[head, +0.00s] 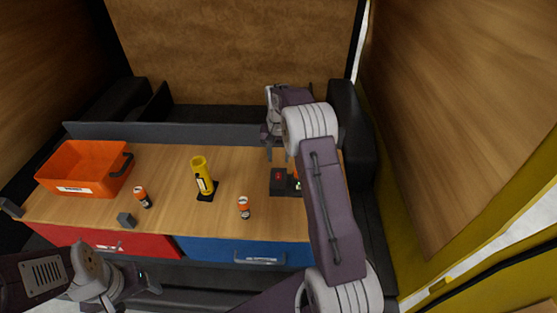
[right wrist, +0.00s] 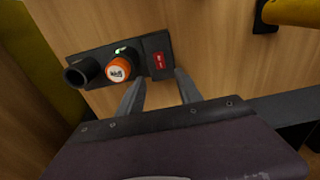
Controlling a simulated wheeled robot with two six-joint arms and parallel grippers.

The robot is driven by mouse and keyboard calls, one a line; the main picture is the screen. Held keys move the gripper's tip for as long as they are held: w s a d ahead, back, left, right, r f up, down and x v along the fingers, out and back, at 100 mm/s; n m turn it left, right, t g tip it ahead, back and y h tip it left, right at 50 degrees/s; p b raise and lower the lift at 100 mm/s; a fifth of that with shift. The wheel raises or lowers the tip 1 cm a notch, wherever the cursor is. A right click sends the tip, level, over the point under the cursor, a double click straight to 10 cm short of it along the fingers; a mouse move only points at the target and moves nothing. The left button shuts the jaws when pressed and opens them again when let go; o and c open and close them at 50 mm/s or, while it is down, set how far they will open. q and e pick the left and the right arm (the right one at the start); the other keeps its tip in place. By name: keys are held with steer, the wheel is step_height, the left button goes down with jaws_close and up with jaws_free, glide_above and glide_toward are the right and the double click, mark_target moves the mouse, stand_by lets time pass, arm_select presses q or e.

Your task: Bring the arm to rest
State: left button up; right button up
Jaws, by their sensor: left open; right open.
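My right arm reaches across the right side of the bench in the head view. Its gripper (head: 275,150) is over the back right of the bench, by a black dock (head: 279,188) with a red switch. In the right wrist view its two fingers (right wrist: 160,85) are apart with nothing between them. The black dock (right wrist: 93,74) is just beyond them, holding an orange-and-black cylinder (right wrist: 118,69) beside an empty round socket and a lit green light. My left gripper (head: 149,283) is low at the front left, open and empty, in front of the drawers.
On the wooden bench (head: 170,225) are an orange bin (head: 85,187), a yellow cylinder on a black base (head: 203,176), two orange-and-black batteries (head: 143,197) (head: 244,207) and a grey cube (head: 126,220). Red (head: 100,238) and blue (head: 215,250) drawer fronts are below. A wooden wall stands right.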

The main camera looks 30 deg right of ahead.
steer(key=s+a+r+n+t+b, duration=0.1)
steer(key=s+a+r+n+b, duration=0.2)
steer(key=s+a+b, duration=0.65)
steer(key=s+a+f+n+p, duration=0.1)
steer(key=s+a+f, duration=0.1)
steer(key=s+f, duration=0.3)
steer(key=s+a+f+n+p, duration=0.1)
steer(key=s+a+f+n, duration=0.1)
steer(key=s, duration=0.8)
step_height(320, 180, down, 3)
steer(key=shift+a+r+y, duration=0.15)
steer(key=shift+a+y, duration=0.15)
steer(key=shift+a, duration=0.4)
